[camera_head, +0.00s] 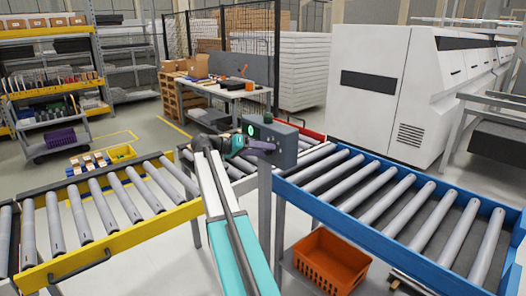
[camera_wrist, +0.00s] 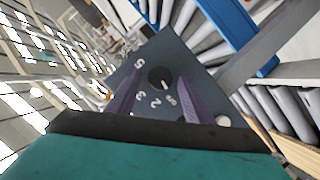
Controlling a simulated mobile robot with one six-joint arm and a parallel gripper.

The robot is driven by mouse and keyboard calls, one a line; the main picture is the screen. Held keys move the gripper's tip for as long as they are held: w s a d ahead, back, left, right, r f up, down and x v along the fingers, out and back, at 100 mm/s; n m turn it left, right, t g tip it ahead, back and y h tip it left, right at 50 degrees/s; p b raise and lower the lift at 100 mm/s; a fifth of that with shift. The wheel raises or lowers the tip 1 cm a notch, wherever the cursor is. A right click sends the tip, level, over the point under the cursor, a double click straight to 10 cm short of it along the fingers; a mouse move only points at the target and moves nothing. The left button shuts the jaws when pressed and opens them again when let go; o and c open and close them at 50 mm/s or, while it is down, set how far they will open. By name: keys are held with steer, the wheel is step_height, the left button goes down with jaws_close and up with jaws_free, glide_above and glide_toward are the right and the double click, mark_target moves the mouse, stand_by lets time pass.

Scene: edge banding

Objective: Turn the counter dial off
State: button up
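The counter dial (camera_wrist: 160,76) is a round black knob on a dark grey panel in the wrist view. White figures, including 5, 3 and 2, ring its left and lower side. Its light pointer mark seems to point down and right. My gripper (camera_wrist: 159,81) is open, its two purple fingers on either side of the dial, with visible gaps. In the head view my gripper (camera_head: 262,146) is at the left face of the grey counter box (camera_head: 286,148); the dial is hidden there.
A green light (camera_head: 251,130) and a dark button on the box sit close to my gripper. A yellow-framed roller conveyor (camera_head: 75,262) lies left, a blue-framed one (camera_head: 390,235) right. An orange crate (camera_head: 330,262) stands below.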

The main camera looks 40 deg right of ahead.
steer(key=b+v, duration=0.4)
steer(key=v, duration=0.9)
steer(key=shift+w+a, duration=0.15)
steer(key=shift+a, duration=0.25)
steer(key=shift+r, duration=0.1)
